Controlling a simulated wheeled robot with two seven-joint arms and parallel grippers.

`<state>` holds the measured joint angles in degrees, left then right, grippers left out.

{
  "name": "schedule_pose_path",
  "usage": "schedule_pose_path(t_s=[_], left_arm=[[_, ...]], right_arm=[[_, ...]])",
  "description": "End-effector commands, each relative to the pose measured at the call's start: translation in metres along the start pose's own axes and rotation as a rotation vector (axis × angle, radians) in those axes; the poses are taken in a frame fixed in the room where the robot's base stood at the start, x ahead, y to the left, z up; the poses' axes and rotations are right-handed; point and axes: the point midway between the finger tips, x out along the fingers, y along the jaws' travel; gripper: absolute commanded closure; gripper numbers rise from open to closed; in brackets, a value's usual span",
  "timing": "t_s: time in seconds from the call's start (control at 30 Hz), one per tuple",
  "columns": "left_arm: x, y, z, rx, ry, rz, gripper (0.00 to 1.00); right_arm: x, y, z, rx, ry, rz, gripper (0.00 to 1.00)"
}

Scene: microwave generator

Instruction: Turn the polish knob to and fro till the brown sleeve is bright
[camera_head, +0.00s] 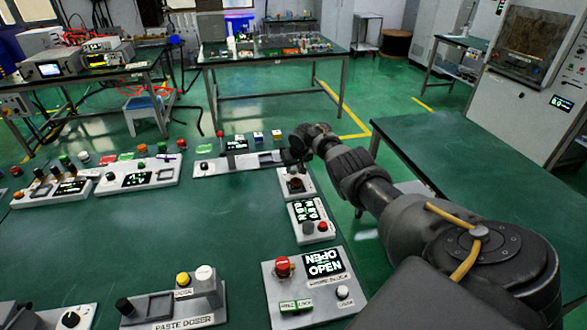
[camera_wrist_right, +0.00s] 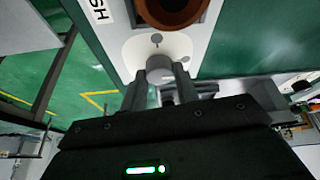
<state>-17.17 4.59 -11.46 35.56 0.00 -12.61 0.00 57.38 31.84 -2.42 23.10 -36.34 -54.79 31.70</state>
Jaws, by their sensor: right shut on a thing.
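The polish station is a small white box (camera_head: 283,176) at the far right of the green table's row; its lettering partly shows in the wrist view, ending in "SH". The brown sleeve (camera_head: 295,184) sits in it, and in the wrist view the sleeve (camera_wrist_right: 172,10) is a dull brown ring cut off by the top edge. The polish knob (camera_wrist_right: 159,68) is a grey round knob beside the sleeve. My right gripper (camera_wrist_right: 158,80) is shut on the knob, one finger on each side. In the head view my right gripper (camera_head: 300,143) is small and dark, hiding the knob. My left gripper is out of view.
Nearer stand a display box (camera_head: 310,210) with red button, a panel reading OPEN (camera_head: 322,265) and the paste doser (camera_head: 175,300). More consoles (camera_head: 140,178) line the far edge at left. The middle of the table (camera_head: 130,240) is clear. A second green table (camera_head: 460,160) stands at right.

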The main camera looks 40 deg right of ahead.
Motion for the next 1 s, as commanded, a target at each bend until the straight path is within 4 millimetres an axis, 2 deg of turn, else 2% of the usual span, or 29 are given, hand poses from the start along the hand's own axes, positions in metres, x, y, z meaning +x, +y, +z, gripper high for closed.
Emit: schedule_pose_path(t_s=[0.3,0.33,0.5,0.8,1.0], left_arm=[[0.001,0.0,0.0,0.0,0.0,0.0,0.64],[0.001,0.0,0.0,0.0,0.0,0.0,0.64],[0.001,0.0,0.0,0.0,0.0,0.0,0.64],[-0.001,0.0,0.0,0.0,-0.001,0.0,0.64],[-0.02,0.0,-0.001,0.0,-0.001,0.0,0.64]], right_arm=[[0.0,0.001,0.001,-0.024,-0.001,-0.009,0.93],[0.0,0.001,0.001,-0.024,-0.001,-0.009,0.67],[0.0,0.001,0.001,-0.023,0.0,-0.009,0.48],[-0.002,0.001,0.0,-0.023,0.0,-0.009,0.48],[-0.026,0.001,-0.002,-0.026,0.002,-0.009,0.48]])
